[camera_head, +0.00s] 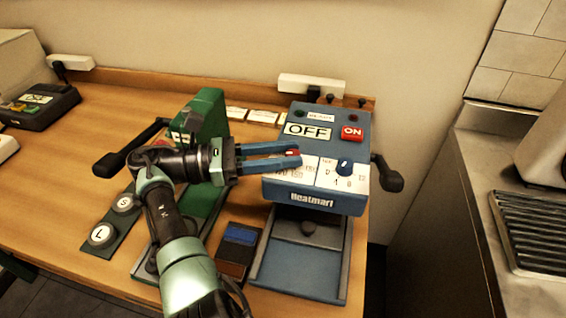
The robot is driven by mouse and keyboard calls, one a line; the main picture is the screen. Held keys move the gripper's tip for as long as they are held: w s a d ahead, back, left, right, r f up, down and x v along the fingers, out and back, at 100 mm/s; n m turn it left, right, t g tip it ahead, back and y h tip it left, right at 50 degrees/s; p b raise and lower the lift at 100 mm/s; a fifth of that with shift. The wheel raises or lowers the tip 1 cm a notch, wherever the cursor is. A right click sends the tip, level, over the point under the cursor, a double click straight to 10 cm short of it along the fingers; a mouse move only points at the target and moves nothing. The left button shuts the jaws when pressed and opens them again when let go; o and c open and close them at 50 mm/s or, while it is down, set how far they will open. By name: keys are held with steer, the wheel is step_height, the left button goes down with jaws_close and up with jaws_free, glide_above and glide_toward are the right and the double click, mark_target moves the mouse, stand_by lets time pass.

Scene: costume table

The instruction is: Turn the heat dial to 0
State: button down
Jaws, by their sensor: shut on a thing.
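A blue heat press (316,196) marked "Heatmart" stands at the right of the table. Its sloped front has two white label panels. My gripper (297,155) comes in from the left, with its blue fingers closed around a small red-topped dial (292,153) over the left panel. The fingers hide most of that dial and part of its labels, so its setting cannot be read. A dark blue dial (344,166) sits on the right panel, clear of the fingers. The printing is too small to tell which dial is for heat.
An "OFF" plate (307,131) and a red "ON" button (352,133) sit above the dials. A green machine (205,118) stands behind my wrist. Black handles stick out at both sides. A blue-and-brown pad (238,250) lies in front. A wall is close behind.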

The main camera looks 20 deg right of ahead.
stand_by(0.4)
steer(key=c, duration=0.6)
jaws_free()
step_height(320, 180, up, 10)
steer(key=p, duration=0.2)
